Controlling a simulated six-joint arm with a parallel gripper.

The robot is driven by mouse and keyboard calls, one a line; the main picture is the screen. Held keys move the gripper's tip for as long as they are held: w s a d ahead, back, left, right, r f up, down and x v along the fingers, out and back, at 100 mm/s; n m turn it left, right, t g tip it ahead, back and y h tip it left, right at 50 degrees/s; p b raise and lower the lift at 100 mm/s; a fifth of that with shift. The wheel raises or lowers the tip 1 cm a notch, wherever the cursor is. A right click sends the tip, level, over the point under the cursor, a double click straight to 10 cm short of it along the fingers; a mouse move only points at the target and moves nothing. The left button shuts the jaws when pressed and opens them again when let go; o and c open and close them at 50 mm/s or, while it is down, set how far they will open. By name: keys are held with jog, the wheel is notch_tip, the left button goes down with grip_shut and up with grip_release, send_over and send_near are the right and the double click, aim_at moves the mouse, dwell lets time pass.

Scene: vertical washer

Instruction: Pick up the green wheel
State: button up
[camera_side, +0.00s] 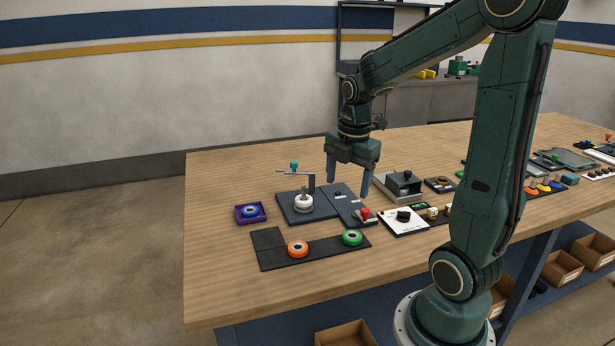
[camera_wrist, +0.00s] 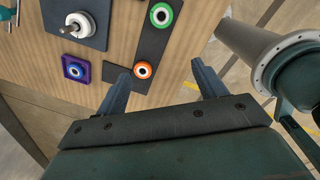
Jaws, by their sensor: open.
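The green wheel (camera_side: 352,238) lies on the right part of a black mat (camera_side: 325,254), with an orange wheel (camera_side: 298,249) to its left. My gripper (camera_side: 348,190) is open and empty, pointing down above the table, behind and higher than the wheels. In the wrist view the green wheel (camera_wrist: 161,14) is at the top, beyond my fingertips. The orange wheel (camera_wrist: 143,69) shows between the open fingers there, closer to the left one. Nothing hides the green wheel.
A dark plate with a post and white wheel (camera_side: 303,204) stands behind the mat. A blue wheel sits in a purple tray (camera_side: 262,214) at left. A red-knobbed lever (camera_side: 365,214) and white panel (camera_side: 397,223) are close behind and right of the green wheel. The table's left front is clear.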

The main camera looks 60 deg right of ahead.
jog(key=d+f+n, duration=0.2)
jog(key=d, duration=0.1)
jog(key=d+f+n, duration=0.1)
jog(key=shift+s+d+f+n+g+y, duration=0.25)
jog(key=shift+s+d+n+g+y, duration=0.05)
jog(key=shift+s+d+g, duration=0.1)
jog(key=shift+w+f, duration=0.1)
send_over(350, 237)
jog(key=d, duration=0.1)
jog(key=shift+f, duration=4.2)
jog(key=shift+f, duration=2.55)
jog(key=c, duration=1.1)
